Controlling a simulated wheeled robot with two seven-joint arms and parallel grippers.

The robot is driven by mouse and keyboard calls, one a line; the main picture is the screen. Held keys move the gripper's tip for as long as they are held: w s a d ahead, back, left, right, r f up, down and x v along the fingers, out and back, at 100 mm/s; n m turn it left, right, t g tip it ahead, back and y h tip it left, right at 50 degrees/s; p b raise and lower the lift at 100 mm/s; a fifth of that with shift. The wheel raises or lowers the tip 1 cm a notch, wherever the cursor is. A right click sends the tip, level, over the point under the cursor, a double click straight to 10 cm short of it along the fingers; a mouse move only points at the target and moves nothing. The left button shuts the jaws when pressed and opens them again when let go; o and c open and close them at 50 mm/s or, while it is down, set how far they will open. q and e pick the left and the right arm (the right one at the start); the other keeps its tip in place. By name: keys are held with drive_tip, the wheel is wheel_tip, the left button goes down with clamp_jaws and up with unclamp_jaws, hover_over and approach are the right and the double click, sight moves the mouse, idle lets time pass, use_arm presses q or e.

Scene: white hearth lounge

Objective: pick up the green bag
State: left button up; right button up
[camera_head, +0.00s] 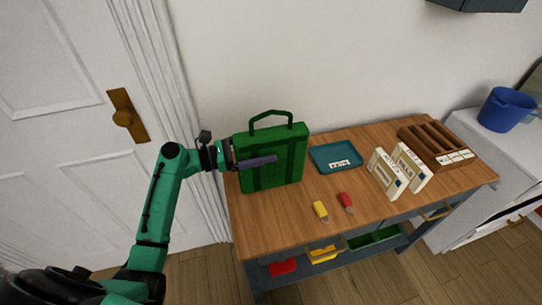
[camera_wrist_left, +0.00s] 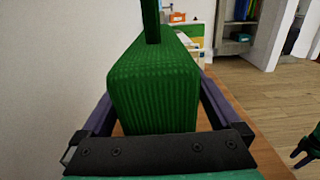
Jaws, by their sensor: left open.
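The green bag (camera_head: 285,168) stands upright at the left end of the wooden table top (camera_head: 283,218), with its handle loop up. My left gripper (camera_head: 262,160) is at the bag's left side, open, with one purple finger lying across its front face. In the left wrist view the bag (camera_wrist_left: 155,90) sits between the two fingers of the left gripper (camera_wrist_left: 157,95), with a gap visible beside the right finger. Contact on the left side is unclear. A dark part at the right edge of that view looks like my right gripper (camera_wrist_left: 304,148); its jaws are too small to read.
A teal tray (camera_head: 322,164) lies right of the bag. Yellow (camera_head: 320,210) and red (camera_head: 346,201) tagged items lie in front. White boxes (camera_head: 385,174) and a brown rack (camera_head: 425,138) stand further right. The wall is close behind. A blue bucket (camera_head: 505,112) is on a white cabinet.

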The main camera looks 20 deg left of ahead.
use_arm(q)
drive_tip(key=shift+d, duration=0.15)
clamp_jaws()
